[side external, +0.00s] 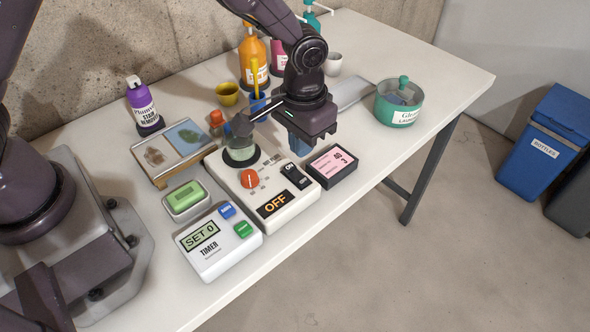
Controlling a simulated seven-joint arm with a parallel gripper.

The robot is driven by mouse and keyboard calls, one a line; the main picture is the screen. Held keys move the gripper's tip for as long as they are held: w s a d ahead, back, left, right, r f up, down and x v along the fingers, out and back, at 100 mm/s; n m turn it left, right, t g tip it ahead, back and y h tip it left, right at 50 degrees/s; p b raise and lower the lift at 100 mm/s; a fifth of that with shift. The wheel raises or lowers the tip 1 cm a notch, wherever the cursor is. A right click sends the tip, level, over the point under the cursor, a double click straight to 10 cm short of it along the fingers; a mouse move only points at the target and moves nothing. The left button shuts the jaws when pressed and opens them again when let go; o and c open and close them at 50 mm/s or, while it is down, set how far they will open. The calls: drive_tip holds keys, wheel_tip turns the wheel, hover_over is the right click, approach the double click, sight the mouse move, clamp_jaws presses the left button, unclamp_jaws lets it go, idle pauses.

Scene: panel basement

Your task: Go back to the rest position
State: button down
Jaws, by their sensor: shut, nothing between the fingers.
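My gripper (303,140) hangs from the dark arm above the middle of the white table, over the back edge of the control box and left of the green-lidded tub. It points downward and is shut, with nothing held. Its fingertips are small and partly hard to make out here. The white control box (279,212) below it has a red knob, a black ON switch and a display reading OFF. A dark box with a pink label (333,164) lies just right of the control box.
A timer (218,242) reading SET 0 and a green-topped block (185,200) lie in front. A picture board (173,151), purple bottle (144,107), yellow cup (228,94), orange bottle (253,58), white cup (333,64) and green tub (398,105) surround the arm. The table's right end (440,75) is clear.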

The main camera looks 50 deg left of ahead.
drive_tip(key=s+a+r+t, duration=0.2)
drive_tip(key=s+a+r, duration=0.5)
drive_tip(key=s+r, duration=0.2)
drive_tip(key=s+a+r+t, duration=0.3)
drive_tip(key=s+a+r, duration=0.4)
drive_tip(key=s+r, duration=0.3)
drive_tip(key=shift+r+t, duration=0.3)
drive_tip(key=shift+r, duration=1.6)
